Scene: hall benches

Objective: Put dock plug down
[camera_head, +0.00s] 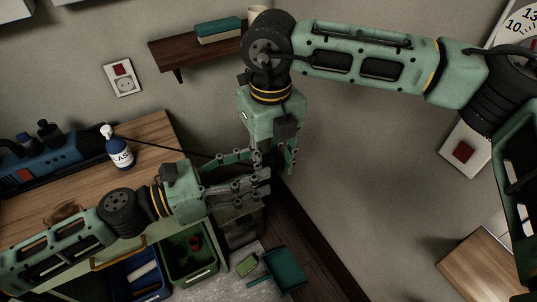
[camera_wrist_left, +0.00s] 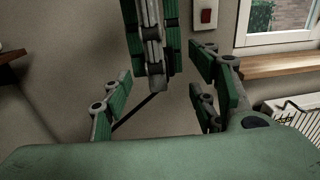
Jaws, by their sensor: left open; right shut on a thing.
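My right gripper (camera_head: 273,163) comes down from above and is shut, with its fingers pointing down. A thin black cable (camera_head: 165,147) runs to it from the left across the bench. The dock plug itself is hidden among the fingers, so I cannot make out its shape. My left gripper (camera_head: 258,180) comes in from the left and is open, its fingers close around or beside the right gripper's fingertips. In the left wrist view the right gripper (camera_wrist_left: 155,75) hangs between the open left fingers (camera_wrist_left: 165,105), and the cable (camera_wrist_left: 137,112) slants down to the left.
A wooden bench (camera_head: 155,140) holds a blue device (camera_head: 40,160) and a white-capped bottle (camera_head: 119,152). Below are a blue bin (camera_head: 138,277), a green bin (camera_head: 195,272) and a teal dustpan (camera_head: 285,268). A wall shelf (camera_head: 180,53) is above.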

